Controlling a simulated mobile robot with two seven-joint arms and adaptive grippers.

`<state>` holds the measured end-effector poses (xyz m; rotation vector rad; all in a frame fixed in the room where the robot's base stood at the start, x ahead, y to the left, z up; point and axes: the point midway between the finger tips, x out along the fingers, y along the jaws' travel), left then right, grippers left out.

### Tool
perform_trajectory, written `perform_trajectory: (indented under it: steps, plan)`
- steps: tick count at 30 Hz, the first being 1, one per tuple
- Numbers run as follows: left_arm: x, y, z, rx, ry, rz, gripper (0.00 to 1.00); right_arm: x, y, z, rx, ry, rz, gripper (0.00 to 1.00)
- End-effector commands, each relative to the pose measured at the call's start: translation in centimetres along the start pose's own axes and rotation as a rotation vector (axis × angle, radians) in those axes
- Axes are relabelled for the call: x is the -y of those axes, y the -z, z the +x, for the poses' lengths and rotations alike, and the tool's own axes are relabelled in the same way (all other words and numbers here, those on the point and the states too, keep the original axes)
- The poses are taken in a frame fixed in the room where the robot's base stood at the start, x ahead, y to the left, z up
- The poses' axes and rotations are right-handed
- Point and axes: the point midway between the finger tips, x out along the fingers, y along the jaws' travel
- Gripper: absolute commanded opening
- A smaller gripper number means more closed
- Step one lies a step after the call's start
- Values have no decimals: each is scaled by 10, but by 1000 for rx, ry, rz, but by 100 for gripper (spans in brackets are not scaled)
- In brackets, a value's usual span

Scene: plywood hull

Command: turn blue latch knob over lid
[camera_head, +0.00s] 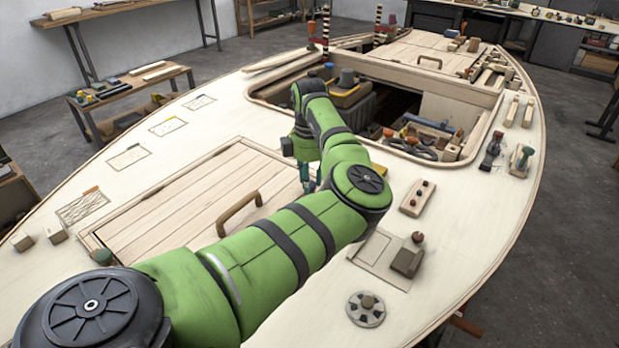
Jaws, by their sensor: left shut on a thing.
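A planked wooden lid (190,205) with a curved wooden handle (239,212) lies shut on the plywood deck, left of centre. My left arm reaches across the deck from the lower left. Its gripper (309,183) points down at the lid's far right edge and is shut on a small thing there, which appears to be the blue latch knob. The knob is mostly hidden by the fingers and wrist, so its turn angle cannot be told. A green knob (103,257) stands at the lid's near left corner. My right gripper is not in view.
An open cockpit (400,105) with tools inside lies beyond my left gripper. A small workbench (130,88) stands at the left.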

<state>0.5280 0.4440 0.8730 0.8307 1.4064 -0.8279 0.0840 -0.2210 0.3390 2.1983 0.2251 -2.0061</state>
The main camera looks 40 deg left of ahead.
Motion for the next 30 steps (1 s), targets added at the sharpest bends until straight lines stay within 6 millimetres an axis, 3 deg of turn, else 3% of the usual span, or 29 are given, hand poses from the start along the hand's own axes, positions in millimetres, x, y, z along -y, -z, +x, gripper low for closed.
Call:
perform_trajectory:
  steps: [11,30]
  plan:
    - [2,0,-5,0,8,158,0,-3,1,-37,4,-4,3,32]
    - [3,1,-4,3,11,754,0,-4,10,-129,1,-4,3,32]
